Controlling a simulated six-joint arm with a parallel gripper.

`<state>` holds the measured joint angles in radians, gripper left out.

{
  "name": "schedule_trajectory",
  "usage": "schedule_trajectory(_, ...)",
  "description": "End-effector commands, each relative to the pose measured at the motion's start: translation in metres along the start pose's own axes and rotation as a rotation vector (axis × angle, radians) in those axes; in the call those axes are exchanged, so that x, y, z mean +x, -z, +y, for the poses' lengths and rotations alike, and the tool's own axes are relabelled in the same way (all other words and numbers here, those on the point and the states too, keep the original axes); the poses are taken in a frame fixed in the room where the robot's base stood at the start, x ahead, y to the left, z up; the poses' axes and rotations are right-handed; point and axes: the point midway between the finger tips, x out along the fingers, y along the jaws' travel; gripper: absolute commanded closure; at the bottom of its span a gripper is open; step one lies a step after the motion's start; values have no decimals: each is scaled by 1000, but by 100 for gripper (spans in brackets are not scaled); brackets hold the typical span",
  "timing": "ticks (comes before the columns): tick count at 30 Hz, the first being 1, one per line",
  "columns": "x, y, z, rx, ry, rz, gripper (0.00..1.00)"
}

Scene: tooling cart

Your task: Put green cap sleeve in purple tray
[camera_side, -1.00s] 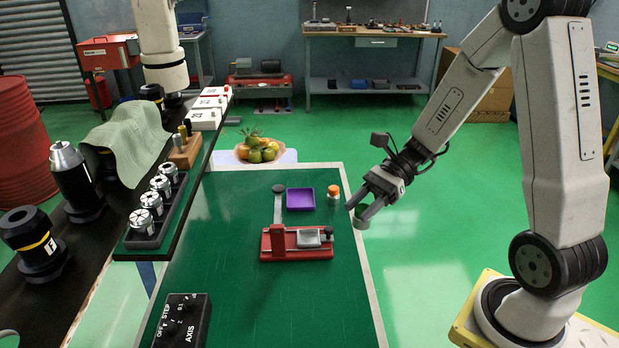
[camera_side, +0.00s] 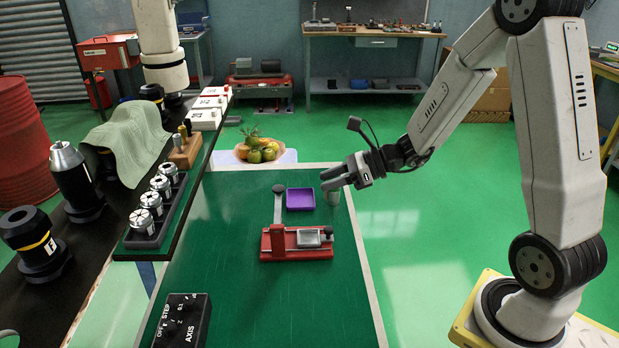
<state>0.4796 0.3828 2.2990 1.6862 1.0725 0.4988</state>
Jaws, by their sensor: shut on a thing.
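My gripper (camera_side: 328,183) is shut on the green cap sleeve (camera_side: 333,197), a small grey-green cylinder that shows just below the fingers. The fingers hide its upper part. The purple tray (camera_side: 300,199) is a shallow, empty square tray on the green table, just left of the gripper. The sleeve is to the right of the tray's right wall and not over it in this view. Its exact height above the table is hard to tell.
A red fixture (camera_side: 297,243) with a grey block stands in front of the tray. A grey upright bar (camera_side: 278,208) stands left of it. A fruit bowl (camera_side: 257,152) is behind. The orange-capped bottle is hidden behind the gripper and sleeve. The table's front middle is clear.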

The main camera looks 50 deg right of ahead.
Motion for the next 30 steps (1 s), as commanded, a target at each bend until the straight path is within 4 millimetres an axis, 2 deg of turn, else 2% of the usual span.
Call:
schedule_trajectory(6,2,4,-28,77,184,1,100)
schedule_trajectory(15,-3,14,-57,166,394,2,100)
schedule_trajectory(21,-6,18,-67,196,470,0,100)
schedule_trajectory(30,-7,20,-70,205,494,0,100)
